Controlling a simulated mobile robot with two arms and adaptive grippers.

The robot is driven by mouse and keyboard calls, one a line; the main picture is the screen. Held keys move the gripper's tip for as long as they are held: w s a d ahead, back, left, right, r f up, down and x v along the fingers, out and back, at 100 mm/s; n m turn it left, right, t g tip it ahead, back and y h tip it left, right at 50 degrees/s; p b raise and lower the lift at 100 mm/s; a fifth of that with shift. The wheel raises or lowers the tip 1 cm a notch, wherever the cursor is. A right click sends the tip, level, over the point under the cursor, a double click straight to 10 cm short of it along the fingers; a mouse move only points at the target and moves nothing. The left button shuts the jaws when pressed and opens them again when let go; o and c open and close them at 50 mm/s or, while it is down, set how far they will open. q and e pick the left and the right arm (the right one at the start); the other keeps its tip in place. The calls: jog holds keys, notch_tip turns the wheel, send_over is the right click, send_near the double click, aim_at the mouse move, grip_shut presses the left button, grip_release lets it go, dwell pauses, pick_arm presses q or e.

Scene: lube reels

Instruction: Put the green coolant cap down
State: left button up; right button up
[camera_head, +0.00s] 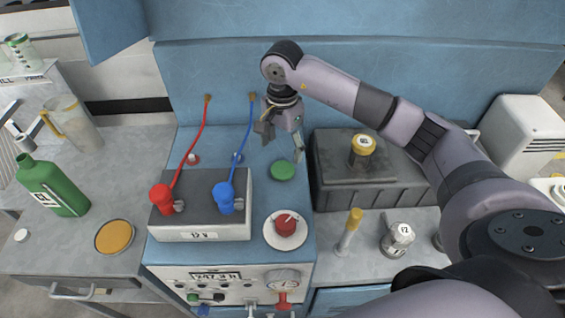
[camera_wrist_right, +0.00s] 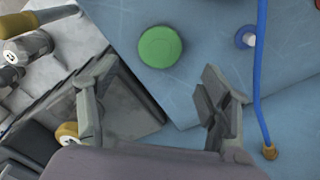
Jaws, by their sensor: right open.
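The green coolant cap (camera_head: 283,170) lies on the blue bench top, behind the red knob and to the right of the grey battery box. The right wrist view also shows the cap (camera_wrist_right: 160,46), round and flat, beyond my fingertips and not between them. My right gripper (camera_head: 282,139) is open and empty above and behind the cap, apart from it. Its two spread fingers show in the right wrist view (camera_wrist_right: 158,98). My left gripper is not in view.
The 12 V battery box (camera_head: 200,236) with red and blue clamps and cables stands left of the cap. A dark case (camera_head: 345,190) with a yellow-capped jar (camera_head: 362,148) stands to the right. A green bottle (camera_head: 55,188) and a yellow lid (camera_head: 115,237) are at left.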

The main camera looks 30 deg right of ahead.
jog(key=shift+r+b, duration=0.35)
jog(key=shift+r, duration=1.8)
